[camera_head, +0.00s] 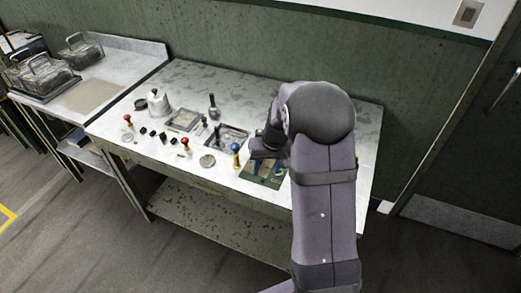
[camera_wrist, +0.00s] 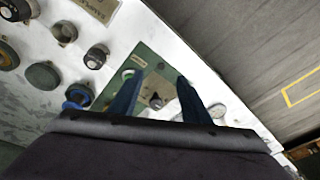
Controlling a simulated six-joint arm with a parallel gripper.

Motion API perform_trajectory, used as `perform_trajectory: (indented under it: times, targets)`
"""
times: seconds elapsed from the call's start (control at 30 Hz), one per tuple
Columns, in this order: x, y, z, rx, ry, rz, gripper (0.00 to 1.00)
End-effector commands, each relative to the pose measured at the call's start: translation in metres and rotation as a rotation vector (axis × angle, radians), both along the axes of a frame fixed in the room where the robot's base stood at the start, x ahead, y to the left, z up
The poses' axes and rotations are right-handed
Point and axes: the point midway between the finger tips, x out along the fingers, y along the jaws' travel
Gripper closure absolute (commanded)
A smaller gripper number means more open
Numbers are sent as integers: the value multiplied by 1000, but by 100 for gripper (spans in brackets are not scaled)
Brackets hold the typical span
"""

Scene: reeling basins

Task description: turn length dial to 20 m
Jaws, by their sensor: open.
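A green panel (camera_head: 262,178) lies near the front edge of the worktop, partly hidden by my arm. In the wrist view the green panel (camera_wrist: 147,56) has a pale label and a white ring, and a small dark knob with a pale part (camera_wrist: 157,102) shows between my fingers. It may be the length dial; its markings and setting are too small to read. My gripper (camera_wrist: 159,77) is open, with its two blue fingers over the panel on either side of the knob. Whether they touch it cannot be told. In the head view my arm hides most of the gripper.
Sunken basins (camera_head: 228,138), red-topped handles (camera_head: 185,144) and a white kettle (camera_head: 158,103) are farther left. A green wall (camera_head: 220,50) rises behind the worktop.

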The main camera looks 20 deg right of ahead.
Motion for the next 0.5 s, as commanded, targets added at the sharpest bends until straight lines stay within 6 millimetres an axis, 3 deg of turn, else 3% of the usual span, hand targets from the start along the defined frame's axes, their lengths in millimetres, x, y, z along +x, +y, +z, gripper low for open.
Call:
perform_trajectory:
  times: [0.03,0.1,0.5]
  targets:
    - [28,-6,18,-21,-79,25,57]
    - [51,-10,32,-50,-151,77,57]
    - [56,-12,33,-99,-179,197,57]
